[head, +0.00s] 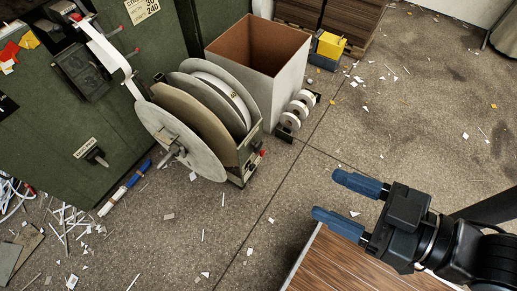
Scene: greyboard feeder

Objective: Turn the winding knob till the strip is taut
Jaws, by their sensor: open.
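A black knob (96,156) sits below a label on the green machine; I cannot tell for certain which one is the winding knob. My gripper (326,195) is open and empty at the lower right, blue fingers pointing left, well apart from the reels and both knobs.
A tall open box (287,97) stands behind the reels, with small white rolls (297,110) beside it. A yellow-topped block (328,47) is farther back. A wooden surface (350,265) lies below my gripper. Floor between gripper and reels is open, with scattered paper scraps.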

